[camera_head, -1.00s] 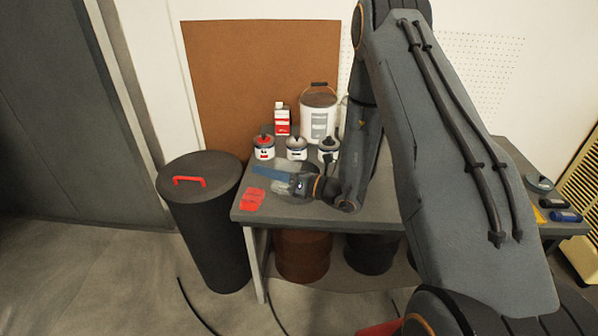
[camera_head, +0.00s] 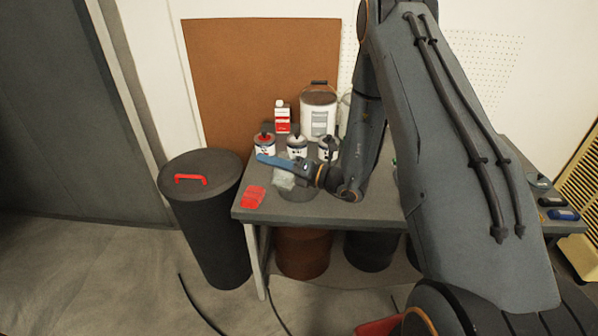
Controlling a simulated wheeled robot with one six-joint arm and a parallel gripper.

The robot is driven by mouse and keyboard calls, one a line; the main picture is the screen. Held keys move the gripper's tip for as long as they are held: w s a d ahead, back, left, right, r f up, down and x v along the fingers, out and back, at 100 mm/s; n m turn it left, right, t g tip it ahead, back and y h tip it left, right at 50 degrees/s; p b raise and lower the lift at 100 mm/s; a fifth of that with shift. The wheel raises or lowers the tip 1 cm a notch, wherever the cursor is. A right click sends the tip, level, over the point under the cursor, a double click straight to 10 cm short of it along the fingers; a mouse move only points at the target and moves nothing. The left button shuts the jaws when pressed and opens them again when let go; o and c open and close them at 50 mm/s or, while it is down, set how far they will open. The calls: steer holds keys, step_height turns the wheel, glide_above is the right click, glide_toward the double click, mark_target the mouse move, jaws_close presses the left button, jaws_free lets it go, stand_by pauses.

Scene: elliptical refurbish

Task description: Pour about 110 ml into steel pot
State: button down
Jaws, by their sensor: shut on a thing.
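My gripper (camera_head: 298,168) is at the end of the lowered arm, over the front left part of the workbench. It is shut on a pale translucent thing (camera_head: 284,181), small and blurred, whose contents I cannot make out. A long blue piece (camera_head: 270,161) reaches left from the gripper; I cannot tell whether it is a finger or part of the held thing. Just below is a grey rounded shape (camera_head: 298,193) on the bench, possibly the steel pot, with its upper part hidden. I cannot see whether liquid is flowing.
Several small cans, one with a red top (camera_head: 264,143), stand behind the gripper on the workbench (camera_head: 350,213). A white bucket (camera_head: 318,120) and a red-white bottle (camera_head: 282,122) stand farther back. A red cloth-like piece (camera_head: 254,197) lies front left. A black bin (camera_head: 205,220) stands left.

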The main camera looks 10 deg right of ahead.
steer(key=shift+w+d+m, duration=0.35)
steer(key=shift+w+m, duration=0.15)
steer(key=shift+m, duration=0.5)
stand_by(0.4)
steer(key=shift+w+d+r+m+p, duration=0.3)
steer(key=shift+w+d+r+m, duration=0.15)
steer(key=shift+r+m, duration=0.35)
stand_by(0.5)
steer(key=shift+w+d+f+m+b, duration=0.25)
steer(key=shift+w+d+m, duration=0.1)
steer(key=shift+w+m, duration=0.15)
steer(key=shift+w+d+f+m+b, duration=0.2)
steer(key=shift+w+d+m, duration=0.1)
steer(key=shift+w+m, duration=0.15)
steer(key=shift+s+a+r+n, duration=0.15)
steer(key=shift+s+a+n, duration=0.05)
steer(key=shift+s+n, duration=0.05)
steer(key=shift+s+a+f+n, duration=0.2)
steer(key=shift+s+a+n, duration=0.25)
steer(key=shift+s+n, duration=0.15)
steer(key=shift+s+a+f+n, duration=0.15)
steer(key=shift+s+a+n, duration=0.3)
steer(key=shift+s+n, duration=0.15)
steer(key=shift+s+a+f+n, duration=0.15)
steer(key=shift+n, duration=0.45)
